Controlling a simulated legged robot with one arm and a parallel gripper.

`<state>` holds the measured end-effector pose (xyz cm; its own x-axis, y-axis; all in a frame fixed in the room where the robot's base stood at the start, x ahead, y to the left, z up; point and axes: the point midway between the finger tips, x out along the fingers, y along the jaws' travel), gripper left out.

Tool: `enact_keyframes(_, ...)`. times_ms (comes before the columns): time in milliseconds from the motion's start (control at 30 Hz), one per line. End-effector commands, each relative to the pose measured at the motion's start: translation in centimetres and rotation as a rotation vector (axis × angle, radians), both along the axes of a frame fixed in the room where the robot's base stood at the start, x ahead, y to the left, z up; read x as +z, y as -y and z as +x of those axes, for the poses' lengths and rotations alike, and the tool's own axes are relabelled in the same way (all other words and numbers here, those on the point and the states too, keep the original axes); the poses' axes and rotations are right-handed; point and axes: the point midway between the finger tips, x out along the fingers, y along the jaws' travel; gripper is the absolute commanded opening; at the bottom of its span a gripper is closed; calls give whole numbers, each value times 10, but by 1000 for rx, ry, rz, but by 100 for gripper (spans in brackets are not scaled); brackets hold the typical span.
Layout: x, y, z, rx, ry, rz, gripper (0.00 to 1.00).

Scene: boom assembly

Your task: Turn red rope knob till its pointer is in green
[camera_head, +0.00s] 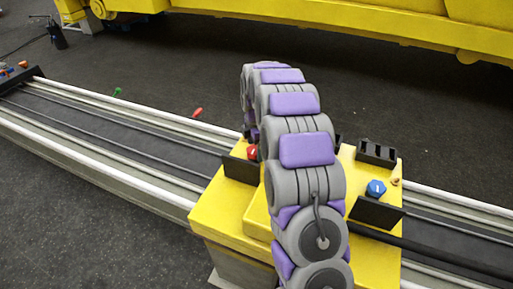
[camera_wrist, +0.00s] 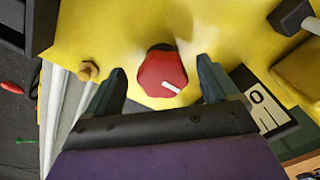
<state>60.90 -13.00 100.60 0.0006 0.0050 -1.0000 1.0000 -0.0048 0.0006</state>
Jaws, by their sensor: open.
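The red rope knob (camera_wrist: 158,72) sits on the yellow housing, near the middle of the wrist view. Its white pointer (camera_wrist: 171,86) aims to the lower right. No green mark shows around the knob. My gripper (camera_wrist: 161,80) is open, with one dark finger on each side of the knob and visible gaps between. I cannot tell how far the fingertips are above the housing. In the head view the red knob (camera_head: 252,152) shows beside my arm, which hides my gripper there.
A blue knob (camera_head: 376,188) and a black socketed block (camera_head: 376,152) are on the yellow housing (camera_head: 225,215). A black plate (camera_head: 241,169) stands by the red knob. A brass bolt (camera_wrist: 88,70) and a white label (camera_wrist: 262,101) flank my fingers.

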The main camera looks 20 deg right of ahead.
Motion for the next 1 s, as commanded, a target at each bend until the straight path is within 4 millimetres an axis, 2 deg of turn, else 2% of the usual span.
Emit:
enact_keyframes(267,-2,1,0,1,-1,2,87)
enact_keyframes(867,-2,0,1,1,-1,1,32)
enact_keyframes(1000,-2,-1,1,2,0,2,32)
